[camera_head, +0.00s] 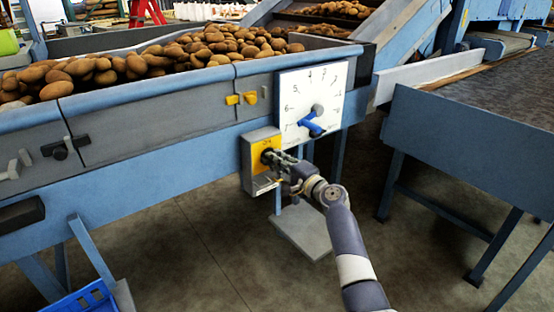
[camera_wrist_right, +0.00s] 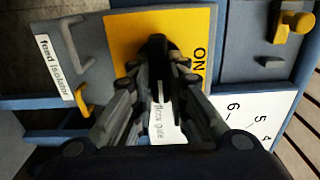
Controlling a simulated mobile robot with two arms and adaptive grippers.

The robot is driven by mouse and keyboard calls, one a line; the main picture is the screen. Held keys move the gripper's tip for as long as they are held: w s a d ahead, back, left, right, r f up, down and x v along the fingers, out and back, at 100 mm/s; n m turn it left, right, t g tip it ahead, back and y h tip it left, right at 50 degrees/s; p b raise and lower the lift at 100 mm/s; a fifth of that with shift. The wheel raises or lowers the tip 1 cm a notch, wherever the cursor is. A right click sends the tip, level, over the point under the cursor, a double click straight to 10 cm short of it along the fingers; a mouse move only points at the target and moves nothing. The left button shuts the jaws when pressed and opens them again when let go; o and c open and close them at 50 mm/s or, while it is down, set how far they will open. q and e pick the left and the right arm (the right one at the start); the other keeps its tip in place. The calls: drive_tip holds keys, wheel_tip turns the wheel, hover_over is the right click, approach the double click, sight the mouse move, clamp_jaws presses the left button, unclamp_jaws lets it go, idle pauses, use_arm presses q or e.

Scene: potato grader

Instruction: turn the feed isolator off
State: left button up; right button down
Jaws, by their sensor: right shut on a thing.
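The feed isolator (camera_head: 259,183) is a grey box with a yellow plate on the front of the blue grader frame. Its label "feed isolator" (camera_wrist_right: 55,70) shows at the left of the right wrist view. The black knob (camera_wrist_right: 157,47) sits on the yellow plate (camera_wrist_right: 120,38), with the word "ON" (camera_wrist_right: 199,64) beside it. My right gripper (camera_head: 277,161) reaches the box from the front and is shut on the knob. Its fingers (camera_wrist_right: 158,80) flank the knob in the wrist view and hide part of it. My left gripper is not in view.
A white numbered dial (camera_head: 325,75) with a blue handle (camera_head: 312,127) is just above right of the box. Yellow latches (camera_head: 241,99) are on the panel above. Potatoes (camera_head: 200,50) fill the trough. A blue table (camera_head: 480,130) stands right; a blue crate (camera_head: 88,300) is lower left.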

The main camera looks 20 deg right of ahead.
idle(0.4)
drive_tip(key=c, duration=1.6)
unclamp_jaws()
drive_tip(key=shift+o, duration=0.2)
drive_tip(key=shift+s, duration=0.1)
drive_tip(key=v, duration=1.2)
